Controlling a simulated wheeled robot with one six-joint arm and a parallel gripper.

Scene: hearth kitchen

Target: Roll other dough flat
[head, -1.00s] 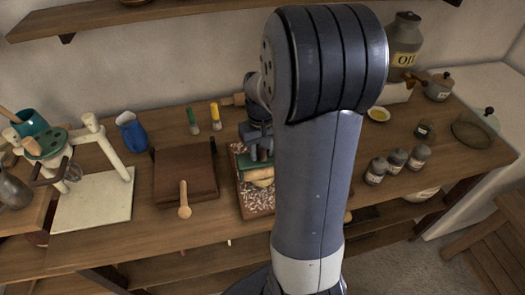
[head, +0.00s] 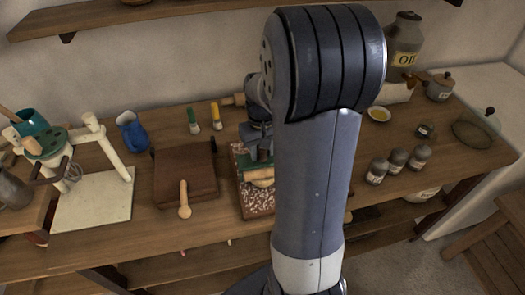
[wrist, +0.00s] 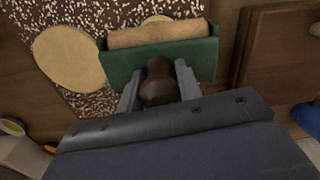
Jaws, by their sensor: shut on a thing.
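My gripper (wrist: 160,88) is shut on the dark brown handle of a dough roller, which has a green frame (wrist: 120,66) and a pale wooden cylinder (wrist: 155,34). It also shows in the head view (head: 258,142), partly behind my arm. The roller is over a white-speckled brown board (head: 257,203). A flat, round, pale dough (wrist: 69,57) lies on the board, left of the roller in the wrist view. A small pale edge of another dough (wrist: 157,19) shows just beyond the cylinder; the rest is hidden. I cannot tell whether the cylinder touches it.
A brown slab (head: 184,160) with a wooden spoon (head: 184,200) is left of the board. Two brushes (head: 193,122) and a blue jug (head: 132,132) stand behind. Several small jars (head: 397,160) are at the right. A white-framed stand (head: 110,150) is at the left.

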